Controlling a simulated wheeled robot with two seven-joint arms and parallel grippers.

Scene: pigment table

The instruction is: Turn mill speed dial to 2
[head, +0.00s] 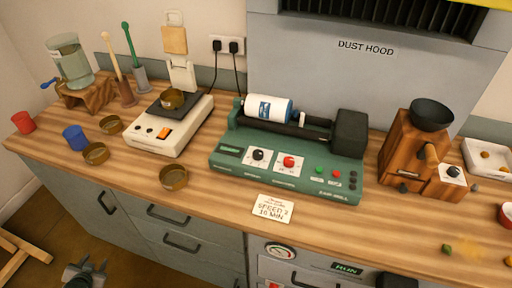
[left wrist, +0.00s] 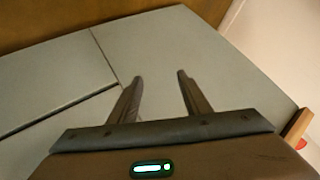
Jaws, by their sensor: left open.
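The green mill (head: 230,165) stands at mid-table with a white jar (head: 268,108) lying on its rollers. Its front panel has a black dial (head: 258,155) on a white plate and a red dial (head: 289,161) on another. Their markings are too small to read. A card (head: 273,208) before the mill reads "SPEED 2 10 MIN". My left gripper (head: 85,272) is low at the bottom left, below the table top and well away from the mill. In the left wrist view it is open and empty (left wrist: 160,77), facing grey cabinet panels. My right gripper is not seen.
A white scale (head: 170,138) stands left of the mill, with a brass bowl (head: 174,177) in front. A wooden grinder (head: 405,150) with its own dial stands to the right. Grey drawers (head: 180,225) lie below the table edge. The table before the mill is mostly clear.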

